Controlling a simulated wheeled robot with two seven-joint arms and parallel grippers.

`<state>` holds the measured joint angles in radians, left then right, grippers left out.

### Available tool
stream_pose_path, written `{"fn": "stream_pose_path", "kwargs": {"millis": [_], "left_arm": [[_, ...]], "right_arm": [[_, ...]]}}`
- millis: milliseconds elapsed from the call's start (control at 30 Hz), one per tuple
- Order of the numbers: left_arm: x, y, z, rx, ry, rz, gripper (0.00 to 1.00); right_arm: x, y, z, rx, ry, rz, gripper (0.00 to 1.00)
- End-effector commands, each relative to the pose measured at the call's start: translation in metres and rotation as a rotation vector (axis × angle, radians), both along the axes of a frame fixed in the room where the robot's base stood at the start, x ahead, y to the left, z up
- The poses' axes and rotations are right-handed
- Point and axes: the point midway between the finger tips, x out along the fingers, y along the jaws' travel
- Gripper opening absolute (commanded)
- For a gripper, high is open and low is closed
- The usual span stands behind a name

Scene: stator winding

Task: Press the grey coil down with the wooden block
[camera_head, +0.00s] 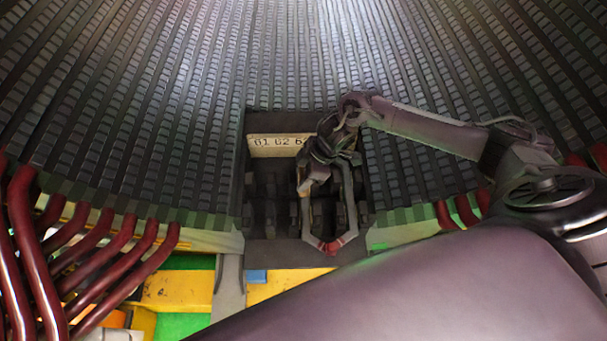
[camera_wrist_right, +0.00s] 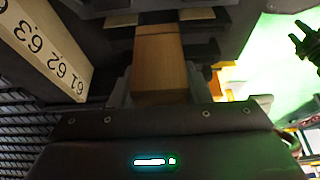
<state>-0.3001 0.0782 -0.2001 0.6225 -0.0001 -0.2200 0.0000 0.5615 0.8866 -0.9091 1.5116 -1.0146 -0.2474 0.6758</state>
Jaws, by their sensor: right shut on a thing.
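My right gripper (camera_head: 310,186) is over the dark recess in the slotted wall. In the right wrist view it is shut on a wooden block (camera_wrist_right: 160,62), which sits between its fingers and points away from the palm. In the head view the block cannot be made out behind the gripper. A grey coil (camera_head: 349,205) hangs as a narrow loop with a red lower end (camera_head: 330,246), just beside and below the gripper. I cannot tell whether the block touches it. My left gripper is not clearly seen.
A pale plate (camera_head: 277,146) with numbers sits left of the gripper; it also shows in the wrist view (camera_wrist_right: 50,50). Thick red coil ends (camera_head: 100,255) crowd the lower left. A yellow beam (camera_head: 178,290) runs below. A dark jagged thing (camera_wrist_right: 306,45) is unclear at the wrist view's right.

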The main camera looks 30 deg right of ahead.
Motion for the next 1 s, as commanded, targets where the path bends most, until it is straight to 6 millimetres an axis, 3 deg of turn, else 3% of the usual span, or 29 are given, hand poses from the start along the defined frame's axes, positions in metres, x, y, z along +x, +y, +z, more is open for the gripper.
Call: {"fn": "stream_pose_path", "kwargs": {"millis": [100, 600, 1000], "left_arm": [[-0.001, 0.0, -0.014, 0.0, 0.001, 0.0, 0.48], [-0.001, 0.0, -0.037, 0.001, 0.003, -0.001, 0.48], [-0.001, 0.001, -0.04, 0.002, 0.003, -0.001, 0.48]], "right_arm": [[0.0, 0.0, -0.013, 0.0, -0.002, 0.001, 0.07], [0.0, 0.001, -0.05, 0.001, 0.0, -0.001, 0.07], [0.0, 0.001, -0.057, 0.0, 0.0, -0.001, 0.07]]}}
